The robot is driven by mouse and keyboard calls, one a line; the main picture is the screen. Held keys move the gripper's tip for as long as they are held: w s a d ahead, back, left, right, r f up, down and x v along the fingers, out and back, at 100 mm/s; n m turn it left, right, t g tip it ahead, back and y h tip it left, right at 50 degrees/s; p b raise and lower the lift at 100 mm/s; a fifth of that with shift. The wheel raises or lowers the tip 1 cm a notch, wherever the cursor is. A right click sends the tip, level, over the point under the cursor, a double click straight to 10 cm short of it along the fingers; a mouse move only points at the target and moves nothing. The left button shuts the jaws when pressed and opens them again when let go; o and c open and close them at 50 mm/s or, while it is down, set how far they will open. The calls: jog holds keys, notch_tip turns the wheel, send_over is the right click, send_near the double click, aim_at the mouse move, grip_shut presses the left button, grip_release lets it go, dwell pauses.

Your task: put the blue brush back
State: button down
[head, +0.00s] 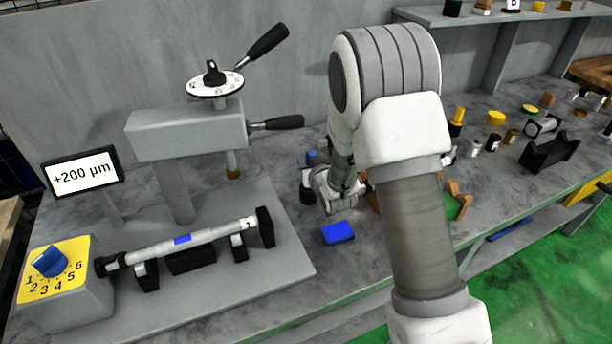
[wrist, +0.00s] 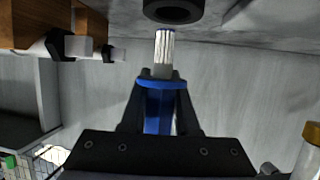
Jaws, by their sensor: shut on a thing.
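The blue brush (wrist: 158,105) has a blue handle, a wider blue collar and pale bristles. My gripper (wrist: 158,82) is shut on its handle in the wrist view, with the bristles pointing out past the fingers. A black round holder (wrist: 173,10) with a dark opening lies just beyond the bristle tips; a small gap shows between them. In the head view the brush's blue end (head: 311,157) shows above my gripper (head: 313,175). The black holder (head: 307,196) stands on the bench below it, partly hidden. The bristles are hidden in the head view.
A blue block (head: 338,232) lies on the bench in front of my gripper. Wooden parts (head: 458,200) are to the right, partly behind my arm. Several small items stand further right.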

jog(key=f, duration=0.4)
jog(key=shift+w+a+f, duration=0.15)
jog(key=shift+a+f, duration=0.15)
jog(key=shift+r, duration=0.1)
jog(key=shift+f+b, duration=0.35)
jog(key=shift+b, duration=0.3)
jog(key=shift+f, duration=0.2)
jog(key=c, duration=0.7)
grip_release()
jog(key=shift+o, duration=0.2)
